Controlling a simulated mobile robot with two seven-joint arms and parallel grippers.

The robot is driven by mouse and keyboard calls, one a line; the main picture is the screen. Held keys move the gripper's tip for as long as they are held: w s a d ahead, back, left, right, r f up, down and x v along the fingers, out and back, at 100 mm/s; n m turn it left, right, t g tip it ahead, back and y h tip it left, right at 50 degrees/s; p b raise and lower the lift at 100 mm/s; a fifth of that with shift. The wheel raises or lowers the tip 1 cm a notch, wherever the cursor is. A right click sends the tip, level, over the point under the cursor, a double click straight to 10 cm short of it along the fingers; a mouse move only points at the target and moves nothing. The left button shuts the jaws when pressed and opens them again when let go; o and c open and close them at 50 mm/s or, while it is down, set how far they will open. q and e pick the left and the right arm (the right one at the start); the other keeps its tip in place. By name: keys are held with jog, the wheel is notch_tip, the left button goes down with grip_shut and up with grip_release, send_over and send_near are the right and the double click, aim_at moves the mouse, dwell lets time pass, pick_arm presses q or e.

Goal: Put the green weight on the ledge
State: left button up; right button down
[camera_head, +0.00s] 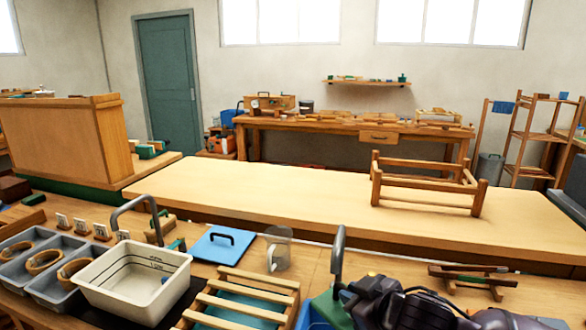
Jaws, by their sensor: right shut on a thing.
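A green block (329,311), which looks like the green weight, shows at the bottom beside the blue container. My right gripper (346,301) reaches in from the lower right and is shut on it. The dark gripper body hides part of the block, and its fingertips are hard to make out. A long, pale wooden raised surface (290,192), which looks like the ledge, runs across the middle behind the near worktop. It is mostly bare, with a wooden frame (427,184) standing on its right part. My left gripper is not in view.
A cream basin (150,290), a blue board (217,246), a clear mug (279,248) and a slatted rack (240,298) crowd the near worktop. The blue container (309,317) with a tall grey handle (338,258) is close to my gripper. A dark-topped wooden stand (475,280) is at right.

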jog(key=s+d+r+m+h, duration=0.1)
jog(key=s+d+r+m+t+h, duration=0.1)
jog(key=d+m+h, duration=0.1)
jog(key=shift+s+d, duration=0.15)
jog(key=shift+s, duration=0.25)
jog(key=s+d+f+m+h, duration=0.2)
jog(key=s+d+f+h, duration=0.1)
jog(key=s+d+f, duration=0.2)
jog(key=shift+s+d+f+m+t, duration=0.3)
jog(key=shift+s+d+f+m, duration=0.1)
jog(key=shift+s+d, duration=0.1)
